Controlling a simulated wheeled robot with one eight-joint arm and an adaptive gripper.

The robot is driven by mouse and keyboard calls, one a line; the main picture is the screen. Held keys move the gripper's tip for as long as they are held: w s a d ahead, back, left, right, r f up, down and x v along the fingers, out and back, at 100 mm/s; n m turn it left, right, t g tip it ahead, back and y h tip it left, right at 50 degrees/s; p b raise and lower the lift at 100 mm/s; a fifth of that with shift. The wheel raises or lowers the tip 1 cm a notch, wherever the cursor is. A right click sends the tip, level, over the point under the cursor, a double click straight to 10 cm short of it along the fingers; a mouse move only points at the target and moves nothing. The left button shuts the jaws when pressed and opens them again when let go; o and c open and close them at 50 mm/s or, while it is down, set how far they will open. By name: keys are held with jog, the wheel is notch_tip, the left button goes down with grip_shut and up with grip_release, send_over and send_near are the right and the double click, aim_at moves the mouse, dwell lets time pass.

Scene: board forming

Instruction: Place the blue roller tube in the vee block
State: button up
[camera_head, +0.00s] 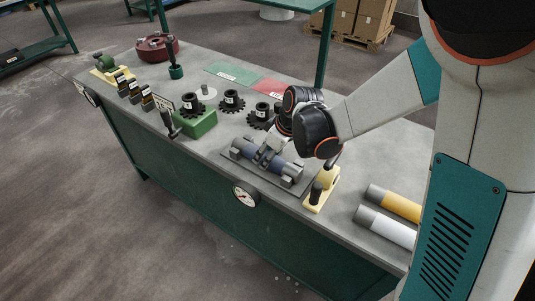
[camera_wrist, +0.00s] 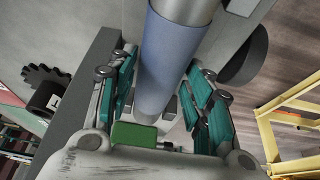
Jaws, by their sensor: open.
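The blue roller tube (camera_head: 257,158) has grey ends and lies level across the grey vee block (camera_head: 236,166) near the table's front edge. It appears to rest in the block's supports, though the contact is partly hidden. My gripper (camera_head: 267,149) is just above and around the tube's middle. In the wrist view the tube (camera_wrist: 168,62) runs between the teal finger pads of my gripper (camera_wrist: 162,70), which is open with gaps on both sides. The vee block's base (camera_wrist: 85,85) shows beside the fingers there.
A yellow stand (camera_head: 322,188) with a black knob is close right of the block. A yellow tube (camera_head: 398,203) and a white tube (camera_head: 385,226) lie farther right. Black gears (camera_head: 232,101) and a green block (camera_head: 198,123) are to the left. A gauge (camera_head: 245,194) is on the table front.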

jog(key=p+v, duration=0.3)
jog(key=v, duration=0.8)
jog(key=shift+d+r+p, duration=0.15)
jog(key=shift+r+p, duration=0.15)
jog(key=shift+s, duration=0.1)
